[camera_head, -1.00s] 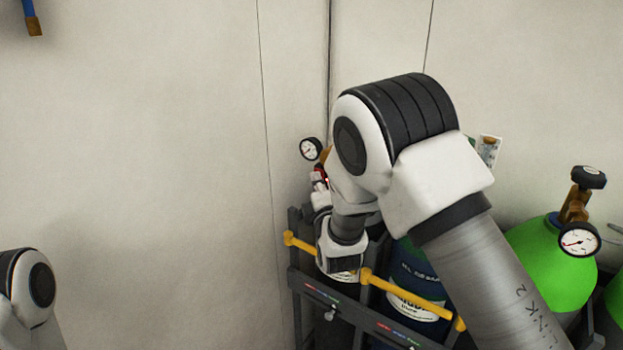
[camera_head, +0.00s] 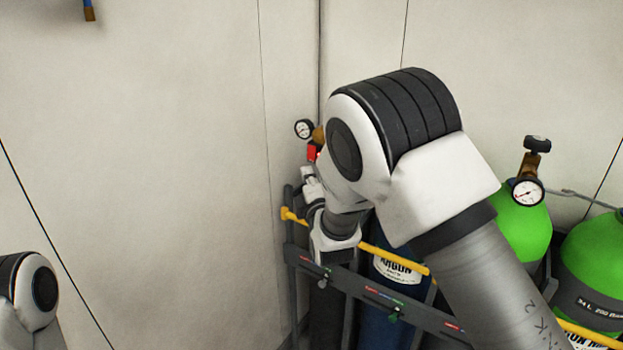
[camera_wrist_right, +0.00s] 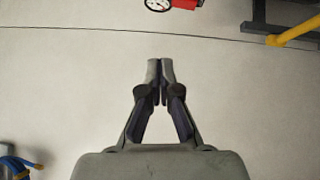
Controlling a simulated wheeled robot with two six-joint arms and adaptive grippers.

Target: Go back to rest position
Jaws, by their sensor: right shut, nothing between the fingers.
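My right gripper (camera_wrist_right: 160,70) shows in the wrist view with its two fingertips together, shut and empty, in front of a pale wall. In the head view the right arm reaches in from the lower right and bends down at its elbow. There the right gripper (camera_head: 309,180) is small and partly hidden by its own arm, and it appears close to the red regulator part (camera_head: 311,152). That part also shows at the top of the wrist view (camera_wrist_right: 185,4), apart from the fingertips. Of my left arm only a joint shows at the lower left; its gripper is out of view.
A dark cylinder rack (camera_head: 345,281) with a yellow bar (camera_head: 376,252) holds a blue argon cylinder (camera_head: 392,298), behind my right arm. Green cylinders (camera_head: 590,262) stand at the right. A gauge (camera_head: 304,129) is near the corner. Bare wall fills the left.

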